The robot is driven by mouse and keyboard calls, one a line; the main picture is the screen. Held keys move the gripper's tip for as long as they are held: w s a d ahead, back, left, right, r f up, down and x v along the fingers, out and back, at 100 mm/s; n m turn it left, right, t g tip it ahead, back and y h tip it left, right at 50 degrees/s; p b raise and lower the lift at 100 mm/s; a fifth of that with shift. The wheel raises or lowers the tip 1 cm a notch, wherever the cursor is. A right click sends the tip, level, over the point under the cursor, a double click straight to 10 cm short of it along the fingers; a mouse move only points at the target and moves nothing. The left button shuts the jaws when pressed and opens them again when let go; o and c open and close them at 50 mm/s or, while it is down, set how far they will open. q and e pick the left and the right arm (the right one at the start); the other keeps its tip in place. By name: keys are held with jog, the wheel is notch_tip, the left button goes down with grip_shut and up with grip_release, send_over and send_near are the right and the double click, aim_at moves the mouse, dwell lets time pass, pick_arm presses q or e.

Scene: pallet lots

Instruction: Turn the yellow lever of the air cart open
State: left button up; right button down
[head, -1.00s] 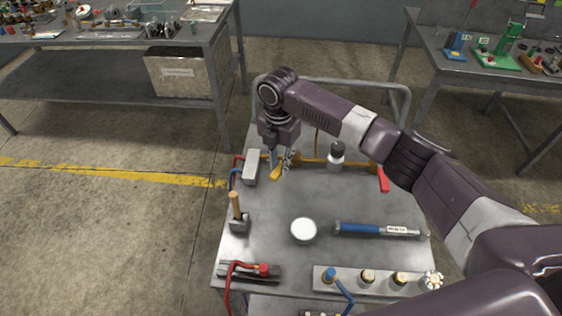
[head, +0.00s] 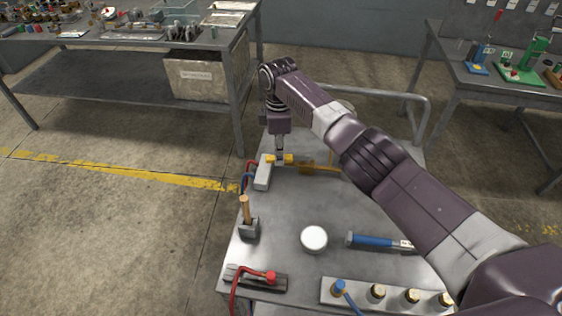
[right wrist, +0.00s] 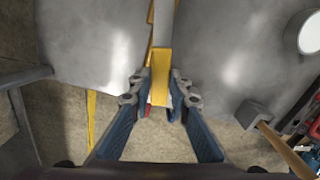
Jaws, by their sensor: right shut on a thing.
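The air cart (head: 285,210) is a grey metal cart with a brass-coloured pipe (head: 325,168) along its far side. The yellow lever (head: 284,159) sits at the left end of this pipe, beside a grey box, and appears roughly in line with the pipe. My right gripper (head: 279,158) reaches down onto the lever from above. In the right wrist view the yellow lever (right wrist: 160,72) lies between the two blue-backed fingers (right wrist: 159,92), which are shut on it. My arm hides the right part of the pipe. My left gripper is out of view.
On the cart stand a hammer (head: 247,220), a white round lid (head: 314,239), a blue-handled tool (head: 372,241), a red-hosed part (head: 262,277) and a strip of brass fittings (head: 395,296). Workbenches stand at the back left (head: 110,80) and right (head: 510,85). The floor at left is clear.

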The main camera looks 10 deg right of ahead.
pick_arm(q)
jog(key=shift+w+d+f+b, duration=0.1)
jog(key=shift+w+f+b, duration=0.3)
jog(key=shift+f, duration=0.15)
pick_arm(e)
jog(key=shift+w+d+m, duration=0.25)
jog(key=shift+w+m, duration=0.8)
jog(key=shift+m, duration=0.25)
jog(key=shift+r, duration=0.15)
jog(key=c, duration=1.8)
grip_release()
notch_tip(320, 180, up, 12)
